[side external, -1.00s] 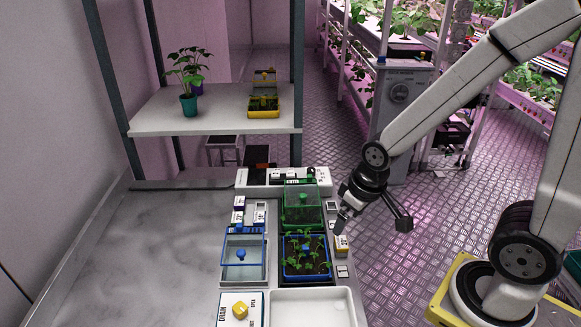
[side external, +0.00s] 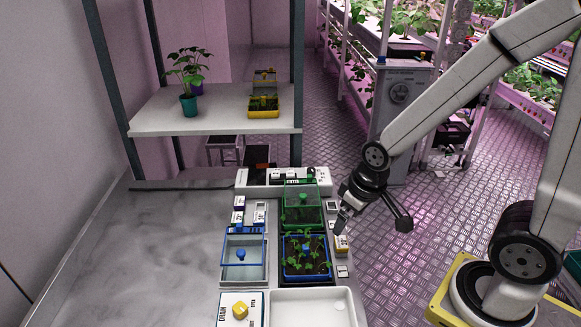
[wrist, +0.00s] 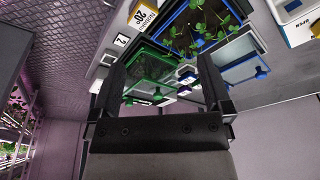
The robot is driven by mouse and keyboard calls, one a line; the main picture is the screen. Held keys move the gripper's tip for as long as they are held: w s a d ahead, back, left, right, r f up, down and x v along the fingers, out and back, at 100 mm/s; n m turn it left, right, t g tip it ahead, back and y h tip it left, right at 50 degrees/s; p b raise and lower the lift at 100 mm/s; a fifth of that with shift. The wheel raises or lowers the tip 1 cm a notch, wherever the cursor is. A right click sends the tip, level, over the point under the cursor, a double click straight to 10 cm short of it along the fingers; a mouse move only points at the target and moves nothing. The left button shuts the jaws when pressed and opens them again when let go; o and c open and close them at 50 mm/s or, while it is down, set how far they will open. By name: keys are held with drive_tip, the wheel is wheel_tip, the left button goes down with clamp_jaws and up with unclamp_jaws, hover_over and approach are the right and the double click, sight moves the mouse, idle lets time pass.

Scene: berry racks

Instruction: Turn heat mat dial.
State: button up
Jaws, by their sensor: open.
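My gripper (side external: 343,222) is open and empty, pointing down near the right edge of the bench. It is close to a small white and yellow block (side external: 341,245), seemingly the one marked "20" in the wrist view (wrist: 142,14). I cannot tell whether this block is the heat mat dial. The wrist view shows both fingers of my gripper (wrist: 167,54) spread apart with nothing held. A blue-rimmed seedling tray (side external: 306,278) is left of the block. A yellow knob (side external: 240,310) sits on a panel marked "DRAIN" at the front.
A green-lidded tray (side external: 303,205) stands behind the seedlings. A blue-rimmed clear tank (side external: 243,260) is to their left, and a white basin (side external: 312,308) is in front. A grey cabinet with a round dial (side external: 400,92) stands behind. The bench's left side is clear.

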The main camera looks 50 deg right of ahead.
sight(312, 169)
drive_tip(key=shift+w, duration=0.1)
drive_tip(key=c, duration=0.4)
drive_tip(key=shift+o, duration=0.2)
drive_tip(key=w+d+m, duration=0.2)
drive_tip(key=w, duration=0.2)
drive_tip(key=w+d+r+m, duration=0.1)
drive_tip(key=w+d, duration=0.1)
drive_tip(key=w, duration=0.3)
drive_tip(key=w+d+m+g, duration=0.1)
drive_tip(key=w+d+m, duration=0.1)
drive_tip(key=w, duration=0.2)
drive_tip(key=shift+w+d+r+m, duration=0.2)
drive_tip(key=shift+w+d+m, duration=0.1)
drive_tip(key=shift+w, duration=0.1)
drive_tip(key=w+d+m, duration=0.2)
drive_tip(key=w+d, duration=0.1)
drive_tip(key=w+d+f+m+g, duration=0.1)
drive_tip(key=w+d+m, duration=0.1)
drive_tip(key=w+d, duration=0.1)
drive_tip(key=w+d+m, duration=0.1)
drive_tip(key=w+d, duration=0.2)
drive_tip(key=d, duration=0.1)
drive_tip(key=shift+w+d+f+m, duration=0.15)
drive_tip(key=shift+w+m, duration=0.25)
drive_tip(key=shift+f, duration=0.15)
drive_tip(key=shift+f, duration=3.75)
clamp_jaws()
